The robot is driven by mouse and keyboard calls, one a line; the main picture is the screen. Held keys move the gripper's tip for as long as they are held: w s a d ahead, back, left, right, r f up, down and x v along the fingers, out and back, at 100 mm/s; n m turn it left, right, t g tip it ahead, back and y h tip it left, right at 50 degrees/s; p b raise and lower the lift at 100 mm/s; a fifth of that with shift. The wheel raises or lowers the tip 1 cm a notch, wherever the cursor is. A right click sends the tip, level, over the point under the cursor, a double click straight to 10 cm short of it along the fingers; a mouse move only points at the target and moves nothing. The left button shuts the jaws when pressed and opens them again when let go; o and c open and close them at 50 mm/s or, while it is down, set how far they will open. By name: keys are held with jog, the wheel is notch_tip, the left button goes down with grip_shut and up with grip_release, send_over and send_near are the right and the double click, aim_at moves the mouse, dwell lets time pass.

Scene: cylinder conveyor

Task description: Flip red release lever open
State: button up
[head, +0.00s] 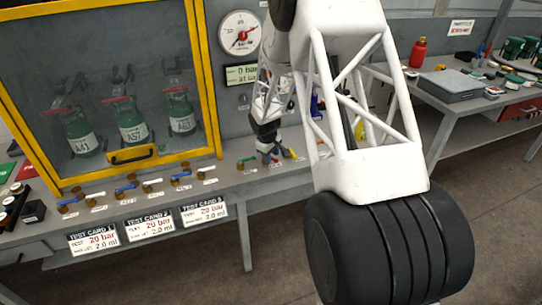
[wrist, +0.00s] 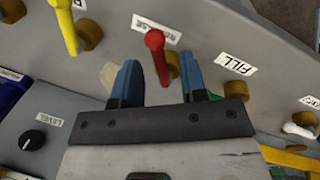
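The red release lever (wrist: 155,48) sits on a brass valve body (wrist: 173,66) in the wrist view, beside a white label that reads in part "RE". My gripper (wrist: 160,68) is open, with one blue finger to the left of the lever and one to the right. The lever lies between the fingers, with a visible gap on each side; I cannot tell how deep it is between them. In the head view my gripper (head: 270,155) is small and dark, low over the bench's front edge, and the red lever is not clearly made out there.
A yellow lever (wrist: 65,24) is to the left of the red one, and a "FILL" label (wrist: 237,65) to its right. A white lever (wrist: 299,130) and a black knob (wrist: 33,140) are nearby. A yellow-framed cabinet (head: 210,80) with green bottles stands left of my arm.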

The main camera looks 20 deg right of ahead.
jog(key=shift+f, duration=0.25)
grip_shut()
jog(key=shift+m, duration=0.3)
jog(key=shift+s+a+m+g, duration=0.1)
jog(key=shift+a+m+g, duration=0.25)
jog(key=shift+m, duration=0.95)
jog(key=shift+a+m+g, duration=0.15)
jog(key=shift+a+m, duration=0.25)
jog(key=shift+m, duration=0.9)
